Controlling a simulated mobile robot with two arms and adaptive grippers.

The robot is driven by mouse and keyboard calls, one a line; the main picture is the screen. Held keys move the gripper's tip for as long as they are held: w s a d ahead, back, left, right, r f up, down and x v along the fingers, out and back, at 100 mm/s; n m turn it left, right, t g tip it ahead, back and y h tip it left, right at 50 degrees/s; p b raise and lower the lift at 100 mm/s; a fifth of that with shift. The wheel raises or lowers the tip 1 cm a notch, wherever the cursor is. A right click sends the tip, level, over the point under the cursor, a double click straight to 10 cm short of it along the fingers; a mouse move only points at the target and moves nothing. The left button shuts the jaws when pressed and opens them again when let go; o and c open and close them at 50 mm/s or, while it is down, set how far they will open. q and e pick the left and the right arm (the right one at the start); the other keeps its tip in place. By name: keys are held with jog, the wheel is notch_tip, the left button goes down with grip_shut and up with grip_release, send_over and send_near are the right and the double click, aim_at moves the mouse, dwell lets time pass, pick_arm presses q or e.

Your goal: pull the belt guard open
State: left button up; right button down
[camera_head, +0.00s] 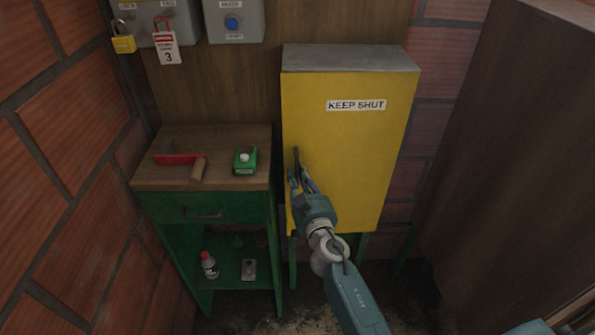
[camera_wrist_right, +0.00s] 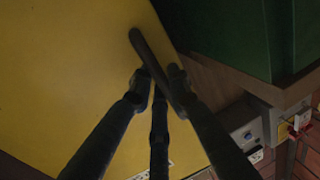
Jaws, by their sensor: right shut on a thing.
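The belt guard (camera_head: 345,150) is a yellow door with a "KEEP SHUT" label on the front of a grey-topped box. It also fills the left of the right wrist view (camera_wrist_right: 70,80). A dark bar handle (camera_head: 296,158) stands near the guard's left edge. My right gripper (camera_head: 301,181) is shut on this handle, with a finger on each side of it in the right wrist view (camera_wrist_right: 159,83). I cannot tell whether the guard stands slightly ajar. My left gripper is not in view.
A green cabinet (camera_head: 180,207) with a wooden top stands close left of the guard. A red-and-wood tool (camera_head: 180,158) and a green box (camera_head: 245,160) lie on it. A brown panel (camera_head: 500,150) stands at right.

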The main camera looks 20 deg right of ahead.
jog(key=s+d+n+g+y+p, duration=0.2)
jog(key=s+d+n+y+p, duration=0.1)
jog(key=s, duration=1)
jog(key=s+d+n+g+y+p, duration=0.2)
jog(key=s+d+n+y, duration=0.3)
jog(key=s, duration=0.8)
jog(key=shift+s+d+n+y+p, duration=0.15)
jog(key=shift+d+n+y+p, duration=0.3)
jog(key=shift+d+y, duration=1.45)
jog(key=shift+a+f+y, duration=0.15)
jog(key=shift+a+y, duration=0.25)
jog(key=c, duration=1.7)
grip_release()
